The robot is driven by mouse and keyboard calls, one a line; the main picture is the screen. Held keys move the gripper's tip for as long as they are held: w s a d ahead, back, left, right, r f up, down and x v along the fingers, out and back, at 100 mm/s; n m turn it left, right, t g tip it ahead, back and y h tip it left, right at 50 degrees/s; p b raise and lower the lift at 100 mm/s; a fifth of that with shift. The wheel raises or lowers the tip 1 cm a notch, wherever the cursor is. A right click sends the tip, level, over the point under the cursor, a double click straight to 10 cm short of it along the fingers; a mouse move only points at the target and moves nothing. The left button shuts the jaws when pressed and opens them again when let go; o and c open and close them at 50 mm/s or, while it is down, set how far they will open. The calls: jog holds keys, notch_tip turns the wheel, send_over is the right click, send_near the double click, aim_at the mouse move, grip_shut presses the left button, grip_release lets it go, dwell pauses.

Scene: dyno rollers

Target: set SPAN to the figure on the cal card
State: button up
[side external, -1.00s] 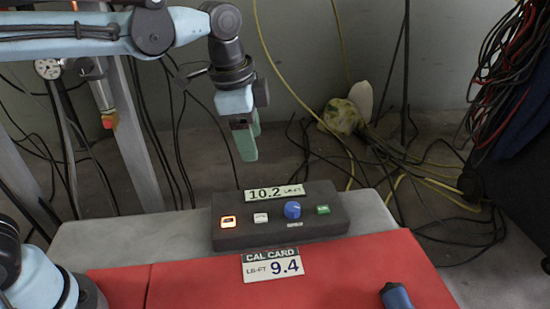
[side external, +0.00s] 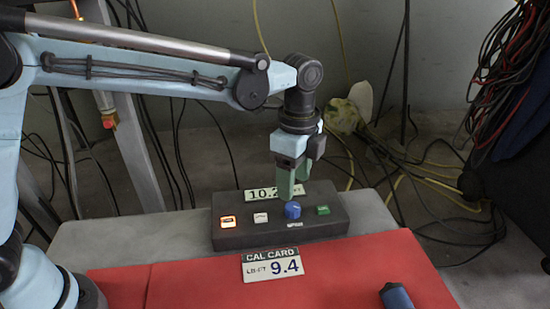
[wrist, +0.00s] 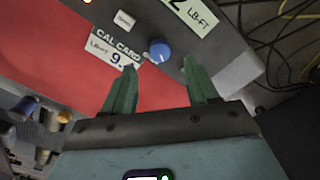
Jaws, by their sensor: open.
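The dark control box (side external: 235,236) sits on the grey bench. On it are a lit orange button (side external: 228,222), a white button (side external: 260,217), a blue knob (side external: 292,210) and a green button (side external: 323,210). The display (side external: 258,195) begins "10."; my gripper hides the rest of it. The cal card (side external: 272,265) in front reads LB-FT 9.4. My gripper (side external: 290,192) points down just above or behind the knob, fingers apart and empty; contact cannot be told. In the wrist view, the knob (wrist: 159,50) lies beyond and between the fingertips (wrist: 160,75).
A red mat (side external: 200,285) covers the bench front. A blue-handled tool (side external: 396,296) lies at its right. Cables (side external: 440,180) hang and lie on the floor at right. The space above the box's right end is clear.

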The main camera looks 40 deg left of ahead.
aim_at(292, 206)
jog(key=shift+s+f, duration=0.1)
jog(key=shift+f, duration=2.95)
jog(key=c, duration=1.1)
